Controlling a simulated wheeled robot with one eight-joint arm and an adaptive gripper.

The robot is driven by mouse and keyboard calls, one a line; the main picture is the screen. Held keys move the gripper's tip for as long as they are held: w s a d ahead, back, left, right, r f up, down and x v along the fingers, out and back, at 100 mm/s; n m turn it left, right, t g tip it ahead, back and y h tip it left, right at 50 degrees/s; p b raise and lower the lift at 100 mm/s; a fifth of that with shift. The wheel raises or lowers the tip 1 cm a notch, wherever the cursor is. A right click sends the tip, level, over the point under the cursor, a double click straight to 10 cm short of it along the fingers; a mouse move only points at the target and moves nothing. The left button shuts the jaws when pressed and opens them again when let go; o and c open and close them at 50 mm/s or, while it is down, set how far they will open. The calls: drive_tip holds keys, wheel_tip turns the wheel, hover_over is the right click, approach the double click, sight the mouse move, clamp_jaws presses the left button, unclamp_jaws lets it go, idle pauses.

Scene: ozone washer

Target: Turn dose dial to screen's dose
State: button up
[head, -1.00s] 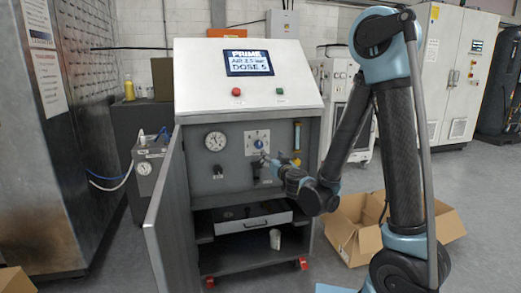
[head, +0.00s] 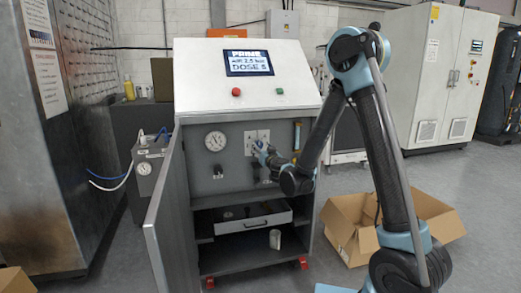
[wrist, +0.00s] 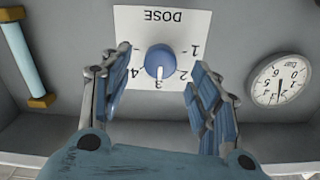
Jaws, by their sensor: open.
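The screen (head: 248,63) on the sloped console top reads PRIME, AIR 2.5 bar, and what looks like DOSE 5. The dose dial's blue knob (wrist: 160,61) sits on a white plate (wrist: 190,25) marked DOSE, upside down in the wrist view. A pale mark on the knob appears to point at 3. Numbers 1 to 4 show; any further number is hidden by the left finger. My gripper (wrist: 157,66) is open, one finger on each side of the knob, with visible gaps. In the head view my gripper (head: 262,150) covers part of the dial plate.
A round bar gauge (wrist: 280,80) is right of the plate in the wrist view, and a yellow-capped tube (wrist: 22,55) is left. The open cabinet door (head: 167,215) stands left of the panel. A drawer (head: 243,222) sits below. A cardboard box (head: 345,225) lies on the floor at right.

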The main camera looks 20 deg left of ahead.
sight(260, 146)
drive_tip(key=shift+x, duration=2.3)
drive_tip(key=shift+d, duration=0.1)
drive_tip(key=c, duration=1.1)
